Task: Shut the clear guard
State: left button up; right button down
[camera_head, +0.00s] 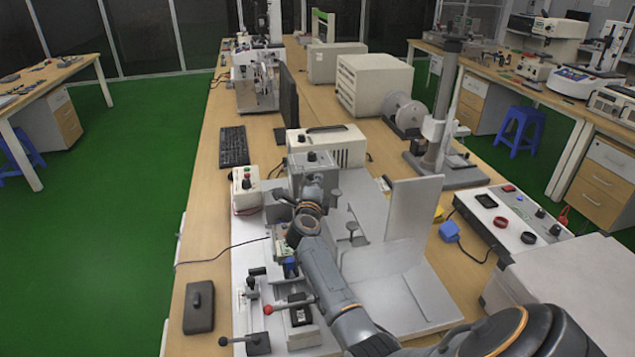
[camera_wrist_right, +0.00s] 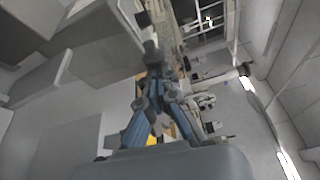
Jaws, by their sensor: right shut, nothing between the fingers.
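I cannot make out a plainly clear guard. A pale, flat upright panel (camera_head: 414,214) stands on the right part of the grey test fixture (camera_head: 405,300) in the head view. It may be the guard, but it looks opaque. My right arm reaches in from the lower right over the fixture, and its wrist is left of this panel, apart from it. In the right wrist view my right gripper (camera_wrist_right: 153,62) is shut, its blue-grey fingers together and empty. In the head view its fingertips are hard to tell from the fixture parts. My left gripper is not in view.
A lever with a red knob (camera_head: 269,309) and a dark block (camera_head: 199,307) are at the front left. A button box (camera_head: 246,188) and keyboard (camera_head: 234,146) lie beyond. A control box (camera_head: 510,222) and a column stand (camera_head: 445,130) are on the right.

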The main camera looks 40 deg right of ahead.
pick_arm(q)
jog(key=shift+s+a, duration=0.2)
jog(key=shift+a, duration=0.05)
pick_arm(e)
jog(key=shift+w+a+r, duration=0.1)
jog(key=shift+a+r, duration=0.05)
jog(key=shift+a, duration=0.05)
jog(key=a+n, duration=0.1)
jog(key=w+n, duration=0.1)
jog(key=shift+a+r+n+t+h, duration=0.3)
jog(key=shift+a+r+t+h, duration=0.05)
jog(key=shift+r+t+h, duration=0.05)
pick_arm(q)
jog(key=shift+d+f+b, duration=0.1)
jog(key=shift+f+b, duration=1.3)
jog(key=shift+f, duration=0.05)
pick_arm(e)
jog(key=w+a+f+n+t, duration=0.2)
jog(key=w+a+n+t, duration=0.1)
jog(key=a+n, duration=0.4)
jog(key=shift+w+a+n+h, duration=0.35)
jog(key=shift+w+n, duration=0.25)
jog(key=shift+n, duration=0.4)
